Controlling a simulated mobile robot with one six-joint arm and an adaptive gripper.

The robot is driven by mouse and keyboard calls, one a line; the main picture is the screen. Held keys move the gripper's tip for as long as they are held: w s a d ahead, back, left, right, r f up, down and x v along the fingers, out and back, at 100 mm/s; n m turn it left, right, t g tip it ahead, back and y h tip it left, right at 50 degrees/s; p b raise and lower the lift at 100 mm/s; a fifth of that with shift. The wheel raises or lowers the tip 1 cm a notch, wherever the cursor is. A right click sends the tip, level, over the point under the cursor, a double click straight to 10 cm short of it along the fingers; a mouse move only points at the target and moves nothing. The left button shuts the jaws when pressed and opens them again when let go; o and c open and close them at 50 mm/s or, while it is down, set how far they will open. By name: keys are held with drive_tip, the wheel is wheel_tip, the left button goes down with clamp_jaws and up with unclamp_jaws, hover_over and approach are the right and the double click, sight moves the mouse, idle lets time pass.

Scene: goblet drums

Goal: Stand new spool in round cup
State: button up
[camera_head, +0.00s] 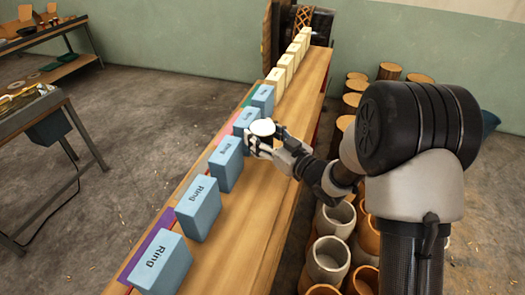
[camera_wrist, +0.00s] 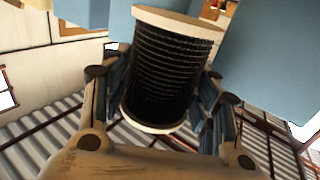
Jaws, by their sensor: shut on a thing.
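The spool (camera_wrist: 168,68) is in the wrist view, with pale end discs and dark thread wound between them. My gripper (camera_wrist: 165,85) is shut on it, with one finger on each side. In the head view, the spool's white top (camera_head: 263,127) shows in my gripper (camera_head: 264,143), over the long wooden bench (camera_head: 262,209) and close beside the blue boxes. The spool's lower part is hidden there by the fingers. I cannot make out a round cup on the bench in either view.
Blue boxes (camera_head: 160,262) marked "Ring" stand in a row along the bench, with cream blocks (camera_head: 285,67) farther back. The bench's right side is mostly clear. Pale pots (camera_head: 328,259) and wooden drum bodies (camera_head: 390,71) stand right of it. A side table (camera_head: 27,110) is at left.

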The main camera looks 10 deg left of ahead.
drive_tip(key=shift+f+b, duration=0.5)
drive_tip(key=shift+f, duration=2.05)
drive_tip(key=shift+f, duration=0.2)
drive_tip(key=o, duration=0.9)
drive_tip(key=shift+r, duration=0.2)
drive_tip(key=v, duration=1.2)
drive_tip(key=shift+p, duration=0.4)
